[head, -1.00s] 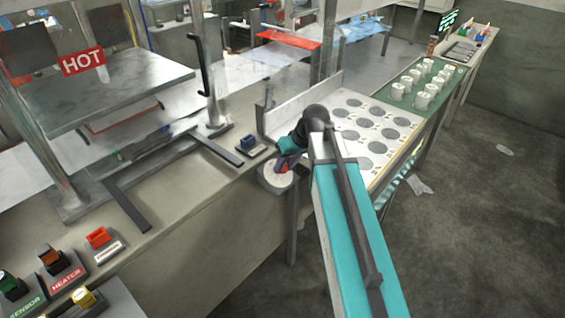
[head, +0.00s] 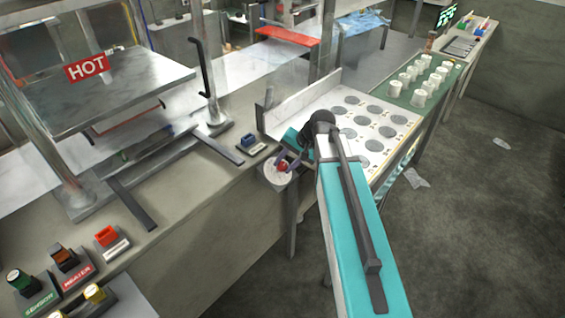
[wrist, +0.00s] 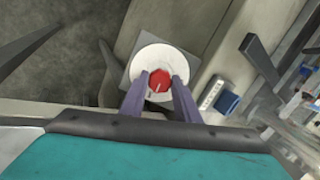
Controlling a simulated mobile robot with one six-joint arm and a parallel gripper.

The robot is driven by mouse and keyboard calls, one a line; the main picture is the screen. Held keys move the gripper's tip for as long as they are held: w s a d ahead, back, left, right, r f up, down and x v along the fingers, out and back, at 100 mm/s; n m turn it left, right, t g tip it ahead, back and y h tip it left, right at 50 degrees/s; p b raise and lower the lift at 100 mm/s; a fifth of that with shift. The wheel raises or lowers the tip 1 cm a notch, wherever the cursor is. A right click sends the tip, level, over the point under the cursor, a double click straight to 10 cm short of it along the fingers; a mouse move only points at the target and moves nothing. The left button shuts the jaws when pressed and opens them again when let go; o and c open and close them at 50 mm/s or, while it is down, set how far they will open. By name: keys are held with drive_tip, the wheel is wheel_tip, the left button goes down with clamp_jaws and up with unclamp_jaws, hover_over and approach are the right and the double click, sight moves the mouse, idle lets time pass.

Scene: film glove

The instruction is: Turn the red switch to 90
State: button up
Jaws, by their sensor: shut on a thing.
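The red switch (wrist: 160,80) is a round knob with a pale pointer line, set in a white dial (wrist: 144,57) on a grey base. In the head view the red switch (head: 283,168) shows between my fingers at the bench's front edge. My gripper (wrist: 160,84) has its two purple fingers on either side of the knob, shut on it. In the head view my gripper (head: 284,164) reaches the dial from the upper right. The dial's markings are too small to read, so I cannot tell the angle.
A small blue switch (head: 249,141) sits close behind the dial. A white panel with grey discs (head: 352,113) lies to the right. Red (head: 107,236) and other coloured switches stand at lower left. A "HOT" press (head: 115,80) stands at left.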

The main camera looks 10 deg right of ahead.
drive_tip(key=shift+s+f+m, duration=0.1)
drive_tip(key=shift+s+m, duration=0.1)
drive_tip(key=shift+m, duration=0.3)
drive_tip(key=o, duration=1)
drive_tip(key=shift+o, duration=0.2)
drive_tip(key=shift+w, duration=0.1)
drive_tip(key=shift+r, duration=0.2)
drive_tip(key=b+v, duration=0.1)
drive_tip(key=v, duration=1.2)
drive_tip(key=shift+d+r+b, duration=0.2)
drive_tip(key=shift+b, duration=0.2)
